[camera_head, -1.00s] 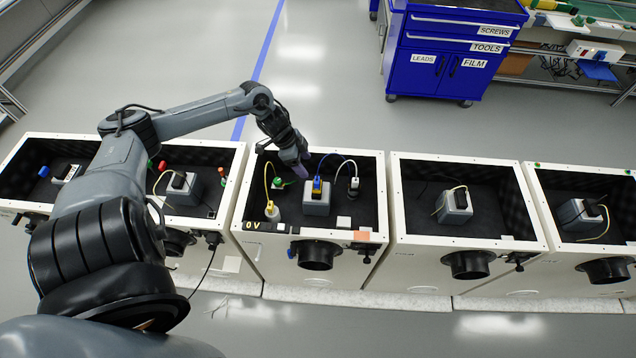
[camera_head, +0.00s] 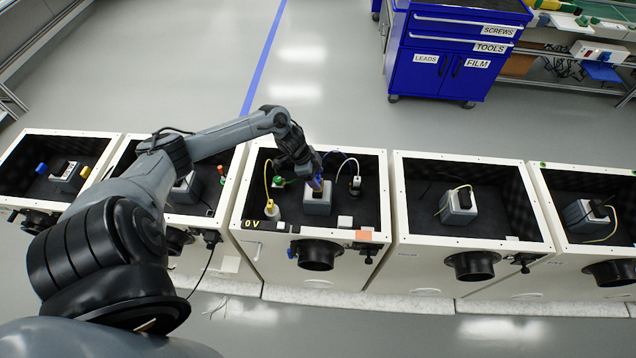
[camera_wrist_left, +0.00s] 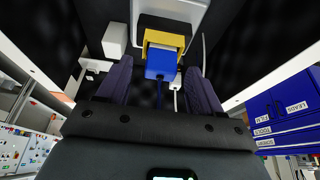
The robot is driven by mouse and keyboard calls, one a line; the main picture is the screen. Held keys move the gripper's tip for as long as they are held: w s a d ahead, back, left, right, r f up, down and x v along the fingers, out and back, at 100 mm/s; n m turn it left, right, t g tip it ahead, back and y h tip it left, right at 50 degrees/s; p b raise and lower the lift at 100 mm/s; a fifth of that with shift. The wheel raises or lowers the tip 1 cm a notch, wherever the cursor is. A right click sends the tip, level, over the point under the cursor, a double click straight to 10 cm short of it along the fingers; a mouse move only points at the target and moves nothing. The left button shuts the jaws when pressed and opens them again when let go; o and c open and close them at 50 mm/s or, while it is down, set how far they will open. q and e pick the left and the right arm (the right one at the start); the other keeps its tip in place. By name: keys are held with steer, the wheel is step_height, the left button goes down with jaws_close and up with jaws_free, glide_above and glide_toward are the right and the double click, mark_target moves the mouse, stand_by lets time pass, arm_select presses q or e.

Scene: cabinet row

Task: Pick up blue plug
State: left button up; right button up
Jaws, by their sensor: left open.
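The blue plug (camera_wrist_left: 161,65) sits in a yellow socket piece (camera_wrist_left: 163,40) on a grey block, seen in the left wrist view. A dark blue lead hangs from the plug. My left gripper (camera_wrist_left: 160,80) is open, with its two purple fingers on either side of the plug and a gap to each side. In the head view my left gripper (camera_head: 316,182) is over the grey block (camera_head: 317,203) in the middle cabinet and hides most of the plug. My right gripper is not in view.
The middle cabinet (camera_head: 250,205) has raised white walls around the block. A yellow plug (camera_head: 272,210) with a yellow lead stands left, and a white plug (camera_head: 355,183) with its lead stands right. Open cabinets (camera_head: 470,240) flank it.

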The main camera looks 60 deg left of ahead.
arm_select(q)
steer(key=shift+c, duration=0.3)
steer(key=c, duration=1)
steer(key=shift+r, duration=0.5)
steer(key=r, duration=0.1)
steer(key=r+p, duration=0.1)
steer(key=r, duration=0.1)
steer(key=shift+d+r, duration=0.2)
steer(key=shift+r, duration=0.1)
steer(key=s+d+r+p, duration=0.1)
steer(key=d+r, duration=0.1)
steer(key=d, duration=0.1)
steer(key=s+d+r+p, duration=0.1)
steer(key=d+r, duration=0.1)
steer(key=d, duration=0.2)
steer(key=s+d+r+p, duration=0.1)
steer(key=d+r+p, duration=0.1)
steer(key=d+r, duration=0.1)
steer(key=shift+s+d, duration=0.3)
steer(key=shift+d, duration=0.05)
steer(key=shift+f, duration=0.1)
